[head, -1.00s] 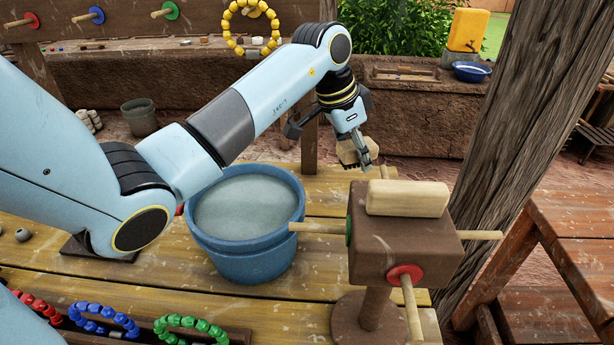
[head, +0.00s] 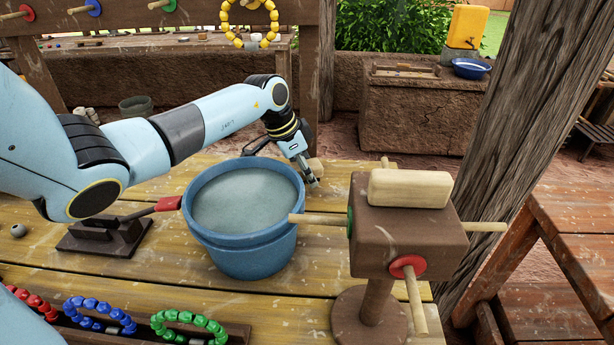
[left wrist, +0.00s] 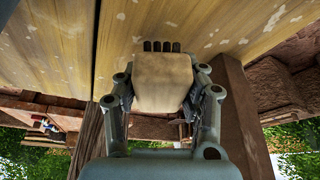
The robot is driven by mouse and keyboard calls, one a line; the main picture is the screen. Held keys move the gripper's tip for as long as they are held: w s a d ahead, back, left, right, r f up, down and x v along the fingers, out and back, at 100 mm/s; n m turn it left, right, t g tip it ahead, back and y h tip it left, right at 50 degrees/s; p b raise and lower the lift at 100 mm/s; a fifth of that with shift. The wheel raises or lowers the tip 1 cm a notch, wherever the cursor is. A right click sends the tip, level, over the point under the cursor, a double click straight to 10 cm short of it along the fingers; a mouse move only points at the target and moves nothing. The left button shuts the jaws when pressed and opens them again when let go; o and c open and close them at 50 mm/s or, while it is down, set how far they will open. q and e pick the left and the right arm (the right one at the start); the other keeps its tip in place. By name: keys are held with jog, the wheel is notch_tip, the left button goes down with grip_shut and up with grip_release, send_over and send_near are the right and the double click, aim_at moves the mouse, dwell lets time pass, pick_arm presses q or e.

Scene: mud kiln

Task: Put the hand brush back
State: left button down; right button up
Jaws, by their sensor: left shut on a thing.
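My left gripper (head: 308,174) is shut on the hand brush (head: 315,165), just behind and to the right of the blue bucket. In the left wrist view the brush (left wrist: 163,82) shows as a pale wooden block with a row of dark bristles at its far edge. The left gripper's fingers (left wrist: 163,104) press on its two sides. The bristles point toward the plank table; I cannot tell whether they touch it. In the head view the gripper partly hides the brush. My right gripper is not in view.
A blue bucket (head: 245,250) of greyish water stands on the plank table (head: 300,305). A brown block stand (head: 405,235) with pegs and a pale bar (head: 409,188) on top is at right. A red-handled tool (head: 165,204) and bead bracelets (head: 190,325) are at left.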

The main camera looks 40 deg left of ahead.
aim_at(307, 183)
pick_arm(q)
jog(key=shift+f, duration=0.8)
jog(key=shift+f, duration=0.3)
jog(key=shift+s+f, duration=0.1)
jog(key=shift+f, duration=0.2)
jog(key=c, duration=1.2)
grip_release()
jog(key=shift+d, duration=0.1)
jog(key=o, duration=0.5)
jog(key=shift+f, duration=0.2)
jog(key=shift+r, duration=0.1)
